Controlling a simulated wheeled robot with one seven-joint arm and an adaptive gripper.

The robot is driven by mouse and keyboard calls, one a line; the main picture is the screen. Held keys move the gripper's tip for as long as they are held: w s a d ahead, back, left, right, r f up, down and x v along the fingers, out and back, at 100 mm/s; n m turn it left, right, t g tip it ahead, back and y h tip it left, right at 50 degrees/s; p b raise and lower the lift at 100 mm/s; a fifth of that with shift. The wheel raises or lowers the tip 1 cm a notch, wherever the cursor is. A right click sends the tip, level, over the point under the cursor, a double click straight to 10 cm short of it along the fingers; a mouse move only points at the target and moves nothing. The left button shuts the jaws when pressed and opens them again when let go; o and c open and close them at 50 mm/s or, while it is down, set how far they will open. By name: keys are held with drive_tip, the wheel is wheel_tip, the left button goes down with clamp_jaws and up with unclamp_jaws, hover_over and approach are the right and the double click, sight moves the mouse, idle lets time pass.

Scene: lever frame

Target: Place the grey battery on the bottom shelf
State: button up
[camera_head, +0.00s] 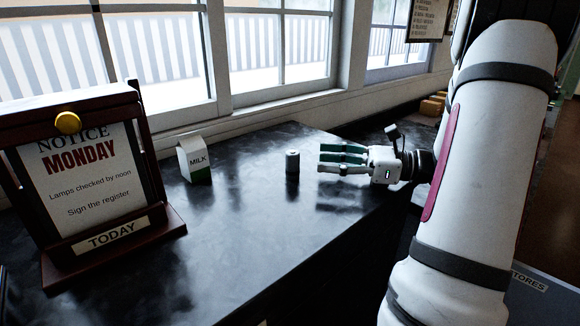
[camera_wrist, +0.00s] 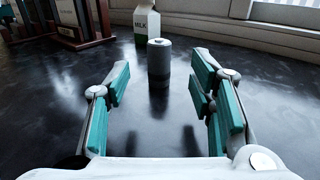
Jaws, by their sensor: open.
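The grey battery (camera_head: 292,163) stands upright on the dark glossy counter, between the milk carton and my gripper in the head view. In the wrist view the battery (camera_wrist: 159,62) stands ahead of my fingers, near the middle between them. My gripper (camera_head: 322,158) is open and empty, low over the counter to the right of the battery. Its teal-padded fingers (camera_wrist: 160,82) are spread to both sides, with clear counter between them. They do not touch the battery. I cannot make out a bottom shelf in either view.
A milk carton (camera_head: 195,160) stands left of the battery, and behind it in the wrist view (camera_wrist: 147,22). A wooden notice stand (camera_head: 160,236) is at the left. Windows line the back. The counter's front (camera_head: 270,265) is clear. A sign reading "STORES" (camera_head: 528,281) is at lower right.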

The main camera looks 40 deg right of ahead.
sight(292, 151)
drive_tip(key=x, duration=0.3)
drive_tip(key=shift+w+a, duration=0.15)
drive_tip(key=x, duration=0.5)
drive_tip(key=shift+r, duration=0.35)
clamp_jaws()
